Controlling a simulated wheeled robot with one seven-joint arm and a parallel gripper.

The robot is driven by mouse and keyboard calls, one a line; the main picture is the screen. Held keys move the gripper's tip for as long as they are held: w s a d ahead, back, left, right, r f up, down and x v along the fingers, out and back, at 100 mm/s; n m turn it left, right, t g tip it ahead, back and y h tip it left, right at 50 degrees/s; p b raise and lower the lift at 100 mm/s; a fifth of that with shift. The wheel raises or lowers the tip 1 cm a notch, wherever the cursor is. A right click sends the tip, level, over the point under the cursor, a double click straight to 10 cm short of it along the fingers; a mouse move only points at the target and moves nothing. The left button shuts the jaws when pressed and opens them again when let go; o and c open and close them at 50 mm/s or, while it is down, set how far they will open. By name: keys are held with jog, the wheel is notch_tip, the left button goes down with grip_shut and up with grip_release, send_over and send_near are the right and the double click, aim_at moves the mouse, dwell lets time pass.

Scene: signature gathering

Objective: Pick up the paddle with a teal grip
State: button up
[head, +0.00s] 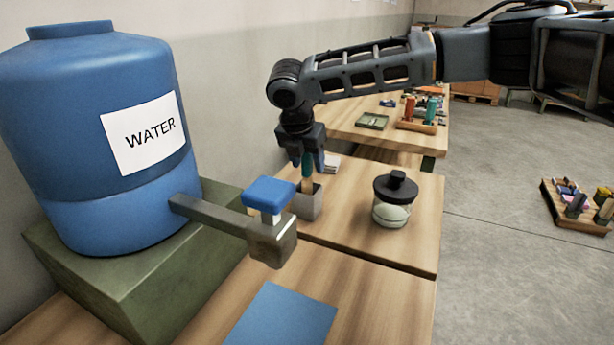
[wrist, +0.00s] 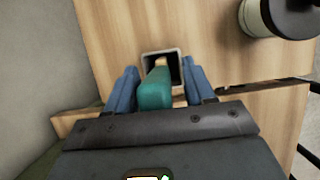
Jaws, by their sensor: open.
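The paddle with a teal grip (head: 307,166) stands upright in a grey square holder (head: 309,206) on the wooden table. Its teal grip points up, and a wooden part shows below it. My gripper (head: 308,162) is above the holder, pointing down, with its blue fingers on either side of the teal grip. In the wrist view the teal grip (wrist: 155,90) lies between the two open fingers (wrist: 160,88). The holder's rim (wrist: 146,53) shows just beyond it. The paddle's lower end is hidden inside the holder.
A jar with a black lid (head: 393,201) stands right of the holder. A blue water barrel (head: 90,190) with a tap (head: 270,238) stands at the left front. A blue sheet (head: 282,318) lies on the near table. A far table (head: 345,125) holds a tray and other items.

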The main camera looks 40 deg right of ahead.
jog(key=shift+c, duration=0.4)
grip_shut()
